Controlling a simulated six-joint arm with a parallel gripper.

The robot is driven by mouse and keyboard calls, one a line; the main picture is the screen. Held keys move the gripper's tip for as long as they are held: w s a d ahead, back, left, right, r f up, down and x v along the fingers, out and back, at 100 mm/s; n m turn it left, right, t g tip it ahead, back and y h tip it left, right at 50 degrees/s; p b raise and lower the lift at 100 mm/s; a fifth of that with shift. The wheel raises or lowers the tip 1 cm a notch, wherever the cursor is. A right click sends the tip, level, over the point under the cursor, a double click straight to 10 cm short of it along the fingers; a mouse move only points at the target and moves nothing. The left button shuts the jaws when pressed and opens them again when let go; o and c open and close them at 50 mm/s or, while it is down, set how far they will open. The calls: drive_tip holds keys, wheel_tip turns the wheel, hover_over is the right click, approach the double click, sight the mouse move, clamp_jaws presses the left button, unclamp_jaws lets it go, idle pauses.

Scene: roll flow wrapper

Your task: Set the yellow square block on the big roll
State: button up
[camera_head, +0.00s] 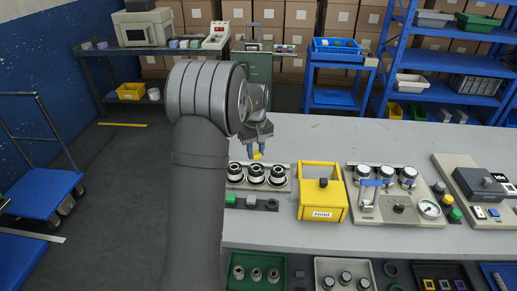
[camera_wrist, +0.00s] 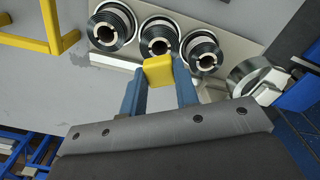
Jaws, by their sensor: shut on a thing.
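My gripper (camera_head: 259,153) is shut on the yellow square block (camera_head: 257,156), held above and behind the row of three dark rolls with pale cores. No block lies on any roll.
A yellow box marked "Hold" (camera_head: 322,211) with a raised handle stands right of the rolls. A panel with gauges and knobs (camera_head: 399,222) lies further right. The table behind the yellow box is clear.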

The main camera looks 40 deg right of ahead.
drive_tip(key=shift+f, duration=2.35)
drive_tip(key=o, duration=1)
wheel_tip(320, 180, up, 17)
drive_tip(key=shift+r, duration=0.2)
